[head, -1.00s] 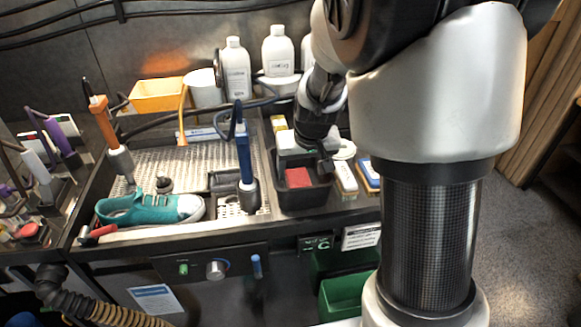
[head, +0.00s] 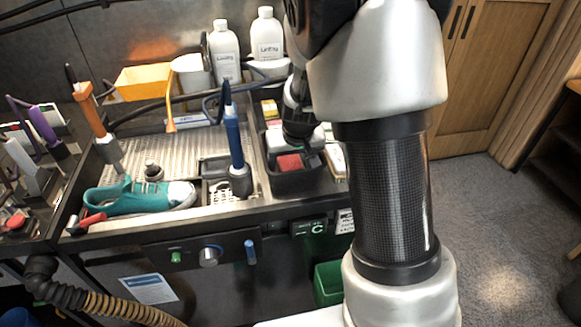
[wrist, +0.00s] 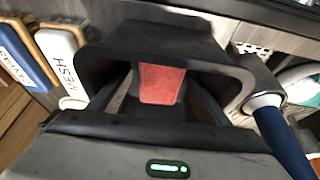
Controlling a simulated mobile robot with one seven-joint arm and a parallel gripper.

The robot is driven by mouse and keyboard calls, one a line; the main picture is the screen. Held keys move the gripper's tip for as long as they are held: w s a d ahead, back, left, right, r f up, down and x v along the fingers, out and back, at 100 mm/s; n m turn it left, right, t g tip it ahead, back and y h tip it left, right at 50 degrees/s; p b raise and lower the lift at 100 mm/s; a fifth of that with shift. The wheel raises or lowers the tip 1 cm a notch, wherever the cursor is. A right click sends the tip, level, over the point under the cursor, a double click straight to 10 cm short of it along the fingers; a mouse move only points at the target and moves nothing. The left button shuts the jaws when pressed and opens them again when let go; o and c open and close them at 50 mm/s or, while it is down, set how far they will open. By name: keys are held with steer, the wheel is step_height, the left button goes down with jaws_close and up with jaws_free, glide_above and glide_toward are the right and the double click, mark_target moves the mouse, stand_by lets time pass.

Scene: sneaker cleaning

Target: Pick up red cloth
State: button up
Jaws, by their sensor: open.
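The red cloth (head: 289,163) lies in a small black bin (head: 297,187) at the right end of the cleaning station. In the wrist view the red cloth (wrist: 160,84) is a folded, flat-faced piece inside the dark bin (wrist: 95,62). My gripper (wrist: 163,97) is open and points down into the bin. Its two dark fingers show to the left and right of the cloth, with no clear contact. In the head view my arm reaches over the bin and its own links partly hide the gripper.
A blue-handled tool (head: 235,140) stands upright just left of the bin; it shows at the right in the wrist view (wrist: 280,140). A white-and-tan brush (wrist: 60,50) lies on the bin's other side. A teal sneaker (head: 135,198) lies on the tray. White bottles (head: 224,52) stand behind.

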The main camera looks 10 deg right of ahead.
mark_target(291, 164)
steer(key=shift+f, duration=0.2)
steer(key=c, duration=1.1)
step_height(291, 164, up, 10)
steer(key=shift+r+p, duration=0.25)
steer(key=shift+p, duration=0.85)
steer(key=shift+c, duration=0.2)
